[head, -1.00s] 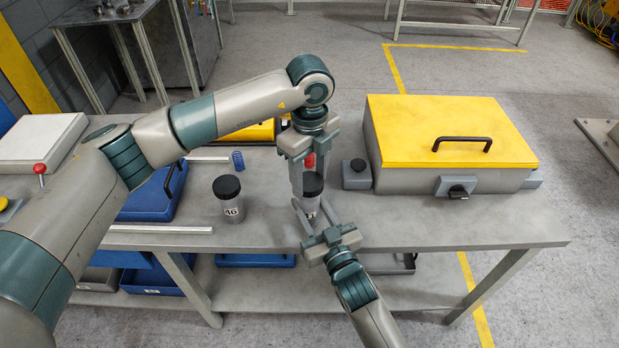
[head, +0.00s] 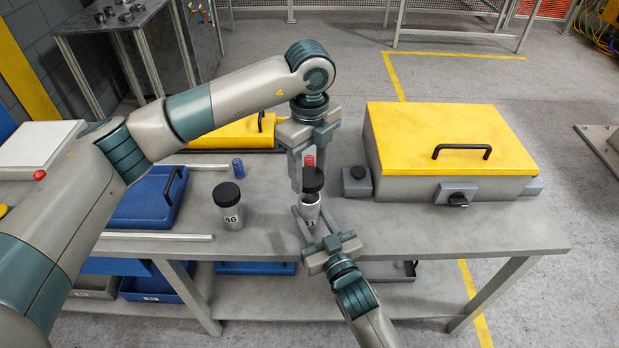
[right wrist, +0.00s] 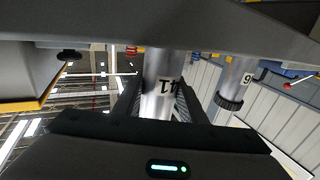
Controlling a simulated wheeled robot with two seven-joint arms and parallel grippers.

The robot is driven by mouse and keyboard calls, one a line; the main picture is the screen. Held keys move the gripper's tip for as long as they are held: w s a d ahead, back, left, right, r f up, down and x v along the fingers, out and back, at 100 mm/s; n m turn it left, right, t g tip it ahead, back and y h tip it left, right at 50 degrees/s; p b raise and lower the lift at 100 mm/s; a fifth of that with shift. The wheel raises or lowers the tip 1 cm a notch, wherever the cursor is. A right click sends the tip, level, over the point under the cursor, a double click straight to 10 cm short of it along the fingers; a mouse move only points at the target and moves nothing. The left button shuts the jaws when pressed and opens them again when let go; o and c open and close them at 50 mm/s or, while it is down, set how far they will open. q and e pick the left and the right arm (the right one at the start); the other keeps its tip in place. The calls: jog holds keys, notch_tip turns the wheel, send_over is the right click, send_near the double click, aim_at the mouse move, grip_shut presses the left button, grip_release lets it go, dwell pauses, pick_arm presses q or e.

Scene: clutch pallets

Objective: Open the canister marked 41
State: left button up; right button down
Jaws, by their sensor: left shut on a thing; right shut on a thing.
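The canister marked 41 (head: 311,212) is a grey cylinder near the table's front edge; its number is partly covered in the head view but reads clearly in the right wrist view (right wrist: 160,100). My right gripper (head: 308,222) is shut around its body from the front. Its black lid (head: 313,180) is held just above the body, slightly tilted, with the dark open mouth showing beneath. My left gripper (head: 309,176) points down from above and is shut on the lid. The lid is not clear in the right wrist view.
A second canister marked 46 (head: 232,214), with a black lid, stands to the left; it also shows in the right wrist view (right wrist: 238,80). A yellow-lidded box (head: 440,130) is at right. A blue case (head: 148,198) lies at left. The front right tabletop is clear.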

pick_arm(q)
jog(key=shift+r, duration=0.2)
pick_arm(e)
jog(key=c, duration=1)
grip_release()
jog(key=shift+c, duration=0.2)
pick_arm(q)
notch_tip(320, 180, down, 2)
jog(key=shift+f+b, duration=0.1)
jog(key=shift+b, duration=1)
pick_arm(e)
jog(key=v, duration=1.2)
